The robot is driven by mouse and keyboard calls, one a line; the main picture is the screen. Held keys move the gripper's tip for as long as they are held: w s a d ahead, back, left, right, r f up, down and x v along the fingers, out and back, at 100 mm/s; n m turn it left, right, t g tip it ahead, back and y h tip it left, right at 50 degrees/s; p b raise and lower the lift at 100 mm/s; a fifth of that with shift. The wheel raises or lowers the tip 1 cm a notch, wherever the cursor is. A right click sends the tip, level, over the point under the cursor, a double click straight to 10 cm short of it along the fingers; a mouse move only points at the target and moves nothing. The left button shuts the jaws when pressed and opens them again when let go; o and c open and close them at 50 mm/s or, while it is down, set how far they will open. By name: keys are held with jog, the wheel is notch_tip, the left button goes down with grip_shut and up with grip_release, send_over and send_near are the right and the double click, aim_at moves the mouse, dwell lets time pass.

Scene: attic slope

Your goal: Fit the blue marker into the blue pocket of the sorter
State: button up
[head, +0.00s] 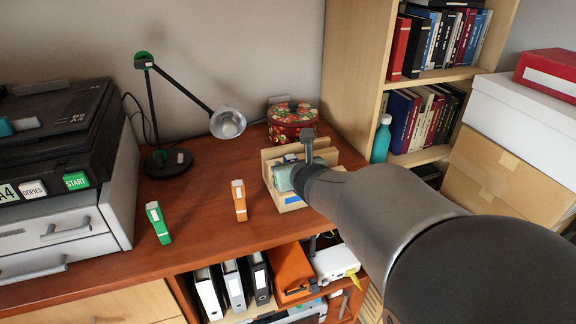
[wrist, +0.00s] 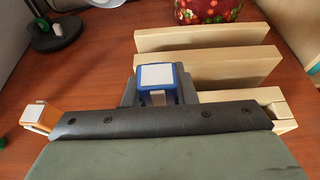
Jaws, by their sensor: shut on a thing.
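The blue marker (wrist: 156,78) has a blue rim and a white top. My gripper (wrist: 158,96) is shut on it, with a grey finger at its side in the wrist view. In the head view the blue marker (head: 290,158) shows as a small patch behind my gripper (head: 291,166). The light wooden sorter (head: 325,154) stands on the desk under my gripper, with a blue label (head: 292,200) on its front. Its upright dividers (wrist: 220,69) lie beyond and right of the marker. The marker's lower part and the pocket are hidden, so I cannot tell how deep it sits.
A desk lamp (head: 228,122) and a floral tin (head: 292,122) are behind. A printer (head: 70,160) fills the left; a bookshelf (head: 345,70) rises at right.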

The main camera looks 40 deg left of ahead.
jog(key=shift+f+b, duration=1)
jog(key=shift+b, duration=0.15)
jog(key=o, duration=1)
jog(key=shift+o, duration=0.2)
jog(key=shift+s+d, duration=0.1)
jog(key=b+v, duration=0.3)
jog(key=v, duration=1.4)
jog(key=shift+r, duration=0.15)
